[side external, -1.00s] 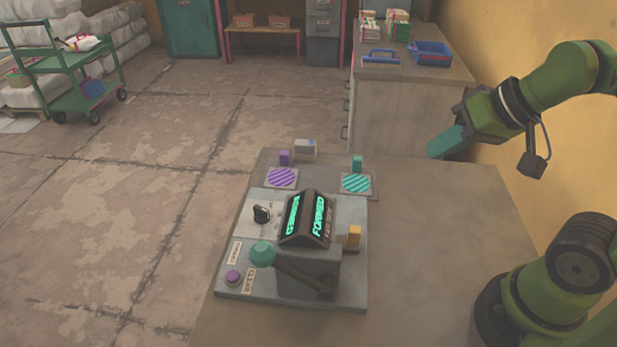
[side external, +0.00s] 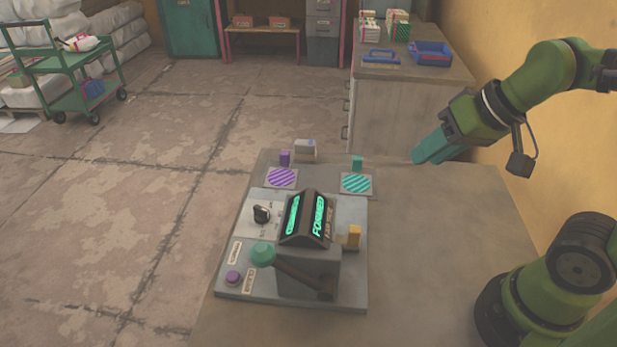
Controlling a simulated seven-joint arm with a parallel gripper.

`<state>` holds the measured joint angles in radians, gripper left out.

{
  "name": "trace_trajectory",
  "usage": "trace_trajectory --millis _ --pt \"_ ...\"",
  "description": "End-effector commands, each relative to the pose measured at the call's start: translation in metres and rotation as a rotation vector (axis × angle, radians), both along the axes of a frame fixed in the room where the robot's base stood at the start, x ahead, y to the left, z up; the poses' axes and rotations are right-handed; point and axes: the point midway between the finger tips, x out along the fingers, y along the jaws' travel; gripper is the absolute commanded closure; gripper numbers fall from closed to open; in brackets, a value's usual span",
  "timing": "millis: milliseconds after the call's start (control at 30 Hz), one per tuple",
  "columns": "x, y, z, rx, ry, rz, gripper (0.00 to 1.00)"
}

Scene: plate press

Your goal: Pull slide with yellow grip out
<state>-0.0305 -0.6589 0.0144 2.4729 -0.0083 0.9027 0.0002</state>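The yellow grip (side external: 354,236) stands at the right side of the press housing (side external: 308,265), close against it. The slide it belongs to is mostly hidden by the housing. My gripper (side external: 418,158) has teal fingers and hangs above the table's back right part, up and to the right of the yellow grip and well apart from it. Nothing shows between its fingers, but this angle does not show whether they are apart.
A lever with a teal knob (side external: 263,254) sticks out at the press's front. A purple-striped pad (side external: 282,178) and a teal-striped pad (side external: 356,184) lie behind it, with small blocks. The table (side external: 440,250) right of the press is clear.

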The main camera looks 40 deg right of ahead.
Motion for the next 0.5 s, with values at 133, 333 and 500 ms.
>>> trace_trajectory --millis 133,333,500 --pt "0.024 0.024 -0.011 0.043 0.188 -0.108 0.51" --pt "0.047 0.052 -0.022 0.157 0.421 -0.540 0.51" --pt "0.061 0.071 -0.029 0.230 0.539 -0.961 0.51"
